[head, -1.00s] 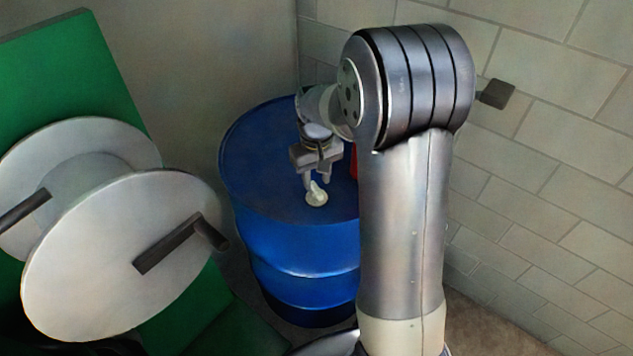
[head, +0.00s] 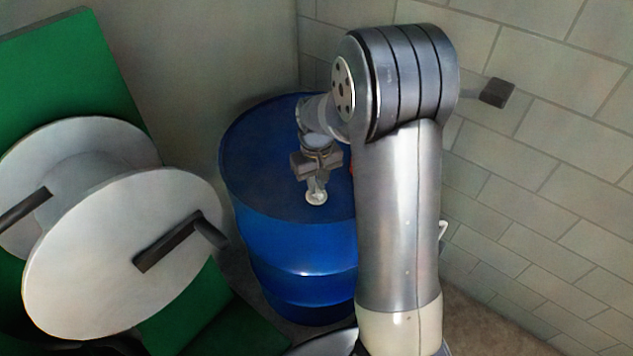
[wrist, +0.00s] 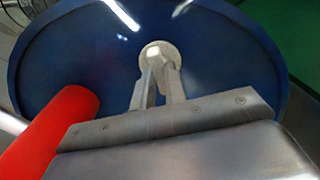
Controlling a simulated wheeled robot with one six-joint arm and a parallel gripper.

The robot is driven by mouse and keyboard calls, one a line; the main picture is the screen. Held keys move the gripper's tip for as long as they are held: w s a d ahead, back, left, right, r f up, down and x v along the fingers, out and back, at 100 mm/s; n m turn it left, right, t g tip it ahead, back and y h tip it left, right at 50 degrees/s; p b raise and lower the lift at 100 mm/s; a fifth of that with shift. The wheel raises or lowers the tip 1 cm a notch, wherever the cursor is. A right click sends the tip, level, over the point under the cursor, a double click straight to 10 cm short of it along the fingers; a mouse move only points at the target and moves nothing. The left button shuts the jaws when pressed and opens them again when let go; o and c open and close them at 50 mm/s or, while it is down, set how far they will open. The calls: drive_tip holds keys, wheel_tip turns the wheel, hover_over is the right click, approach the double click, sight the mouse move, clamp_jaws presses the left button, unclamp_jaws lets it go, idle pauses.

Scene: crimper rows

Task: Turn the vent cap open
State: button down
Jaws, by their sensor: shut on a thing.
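The vent cap (head: 316,198) is a small cream-white round piece on top of the blue drum (head: 262,170). In the wrist view the cap (wrist: 159,50) shows as a pale disc with a raised grip, near the middle of the drum top (wrist: 220,60). My gripper (head: 316,186) points down at the cap from above. In the wrist view its two fingers (wrist: 158,88) reach to the cap and are shut on its raised grip. The fingers hide part of the cap.
A red cylinder (wrist: 55,130) stands on the drum, left of my gripper in the wrist view. A white reel with dark handles (head: 120,255) sits on a green surface (head: 75,70) at the left. A tiled wall (head: 550,150) is close on the right.

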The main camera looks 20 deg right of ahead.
sight(317, 186)
drive_tip(key=n, duration=0.5)
idle(0.4)
drive_tip(key=c, duration=1.4)
unclamp_jaws()
drive_tip(key=shift+c, duration=0.2)
wheel_tip(317, 186, up, 11)
drive_tip(key=shift+b, duration=0.4)
drive_tip(key=shift+f, duration=0.2)
